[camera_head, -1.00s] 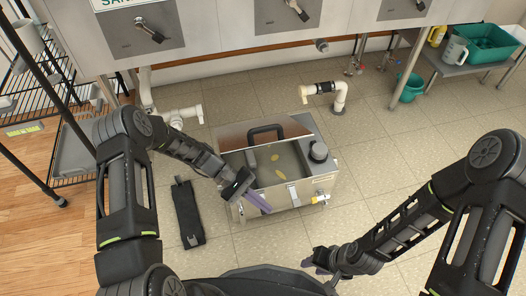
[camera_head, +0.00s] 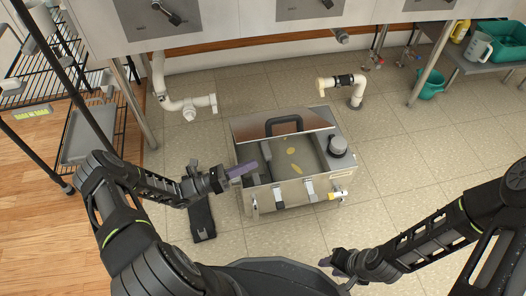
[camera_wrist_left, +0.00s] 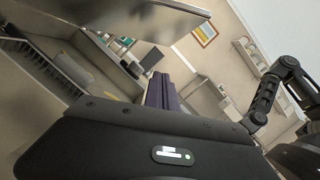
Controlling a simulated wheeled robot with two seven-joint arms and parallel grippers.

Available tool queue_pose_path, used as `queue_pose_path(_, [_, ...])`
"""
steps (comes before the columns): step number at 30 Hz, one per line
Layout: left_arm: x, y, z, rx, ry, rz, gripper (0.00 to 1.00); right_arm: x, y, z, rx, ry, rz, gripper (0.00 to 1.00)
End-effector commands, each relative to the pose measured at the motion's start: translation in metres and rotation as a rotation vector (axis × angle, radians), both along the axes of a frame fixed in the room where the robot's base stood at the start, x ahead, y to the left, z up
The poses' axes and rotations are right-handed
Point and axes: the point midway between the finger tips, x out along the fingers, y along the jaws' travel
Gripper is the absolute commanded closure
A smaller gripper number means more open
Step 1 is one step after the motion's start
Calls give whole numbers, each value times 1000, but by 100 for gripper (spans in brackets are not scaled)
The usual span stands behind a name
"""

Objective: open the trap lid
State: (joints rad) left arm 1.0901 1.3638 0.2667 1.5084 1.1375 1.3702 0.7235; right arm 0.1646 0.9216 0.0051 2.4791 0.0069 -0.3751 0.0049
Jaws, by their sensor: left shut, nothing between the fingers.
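The steel trap (camera_head: 253,201) stands on the tiled floor as an open-topped box with murky liquid and yellowish bits inside. Its lid (camera_head: 285,125), with a black handle, is raised and tilted at the back edge. Metal latches (camera_head: 309,188) show on the front wall. My left gripper (camera_head: 243,170) is shut and empty at the trap's left rim, below the lid. Its purple fingers show in the left wrist view (camera_wrist_left: 160,92), with a steel sheet, likely the lid, above them. My right gripper (camera_head: 335,262) is low in front of the trap; its finger gap is unclear.
A dark flat bar (camera_head: 201,218) lies on the floor left of the trap. White pipes (camera_head: 190,104) and (camera_head: 345,86) stand behind it under the sinks. A wire rack (camera_head: 95,130) is at left, a low table with a green tub (camera_head: 500,45) at right. Floor right of the trap is clear.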

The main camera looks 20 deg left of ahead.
Motion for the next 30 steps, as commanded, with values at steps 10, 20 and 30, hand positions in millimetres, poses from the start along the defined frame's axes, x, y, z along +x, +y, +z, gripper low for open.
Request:
queue_pose_path(10, [29,-36,9,-1,-2,-4,100,1,0,-9,-1,-4,-1,64])
queue_pose_path(20, [68,-68,31,5,-3,0,100,3,1,-22,-2,-9,-4,64])
queue_pose_path(30, [79,-61,53,2,0,-2,100,4,1,-26,-2,-12,-5,64])
